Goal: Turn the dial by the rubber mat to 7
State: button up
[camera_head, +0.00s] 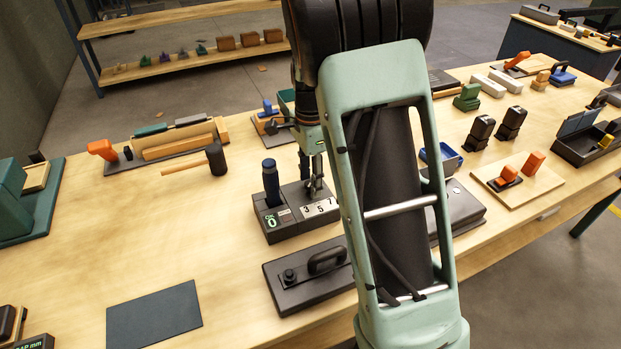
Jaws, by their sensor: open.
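A dark blue-grey flat mat (153,316) lies at the front left of the bench. Behind and to its right stands a dark box (284,231) with a blue upright handle (270,181), a green display reading 0 (271,221) and a white strip marked 3, 5, 7 (320,207). My gripper (315,190) points down, open, over the rear right part of this box, behind the number strip. A dial there is mostly hidden by my fingers; I cannot tell its setting or whether they touch it.
A dark plate with a knob and handle (310,275) lies in front of the box. A mallet (213,160) lies behind left. A device with a green display (35,342) is cut off at the lower left. My arm hides the bench's middle. Bare wood surrounds the mat.

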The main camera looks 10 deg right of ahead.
grip_shut()
jog(key=shift+n, duration=0.4)
jog(key=n, duration=1.3)
jog(key=shift+r, duration=0.1)
jog(key=shift+n+p, duration=0.4)
jog(key=shift+n, duration=1.6)
